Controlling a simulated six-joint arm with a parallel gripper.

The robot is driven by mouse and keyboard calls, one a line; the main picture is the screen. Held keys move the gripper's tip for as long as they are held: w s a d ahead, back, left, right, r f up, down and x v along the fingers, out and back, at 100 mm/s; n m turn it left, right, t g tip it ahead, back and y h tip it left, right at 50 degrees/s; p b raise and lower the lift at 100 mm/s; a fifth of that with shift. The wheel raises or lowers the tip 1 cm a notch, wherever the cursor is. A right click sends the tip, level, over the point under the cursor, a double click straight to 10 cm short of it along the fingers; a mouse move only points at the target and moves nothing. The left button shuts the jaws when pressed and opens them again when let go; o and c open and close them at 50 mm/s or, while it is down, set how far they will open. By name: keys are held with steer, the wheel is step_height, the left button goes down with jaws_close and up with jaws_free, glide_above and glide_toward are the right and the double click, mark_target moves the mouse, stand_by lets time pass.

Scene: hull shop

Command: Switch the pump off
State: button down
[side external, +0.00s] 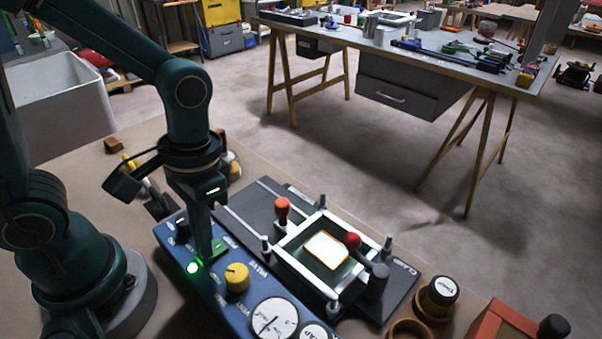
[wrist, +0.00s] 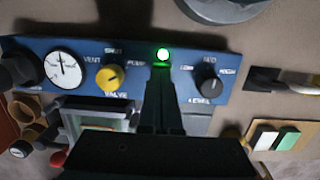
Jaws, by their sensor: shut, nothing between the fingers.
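The blue pump panel (side external: 207,293) lies along the bench and also shows in the wrist view (wrist: 135,94). A round lamp glows green on it (side external: 194,267), (wrist: 163,54). My gripper (side external: 206,260) is shut and empty, pointing down at the panel right beside the lamp. In the wrist view its fingertips (wrist: 160,70) lie just below the lamp; I cannot tell whether they touch the panel. A small green patch (side external: 217,246) shows beside the fingers. The fingers hide the panel surface there, and no pump switch is clearly visible.
A yellow valve knob (side external: 237,277) and white dial gauge (side external: 274,318) sit nearby on the panel. A black level knob (wrist: 209,87) is on the lamp's other side. A clamping frame with a red-topped handle (side external: 352,241) stands behind the panel.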

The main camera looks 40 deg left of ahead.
steer(key=shift+s+f, duration=0.1)
steer(key=shift+f, duration=0.1)
stand_by(0.3)
steer(key=shift+w+r, duration=0.15)
steer(key=shift+w, duration=0.7)
step_height(320, 180, up, 14)
steer(key=w, duration=0.2)
stand_by(0.4)
steer(key=shift+s, duration=0.1)
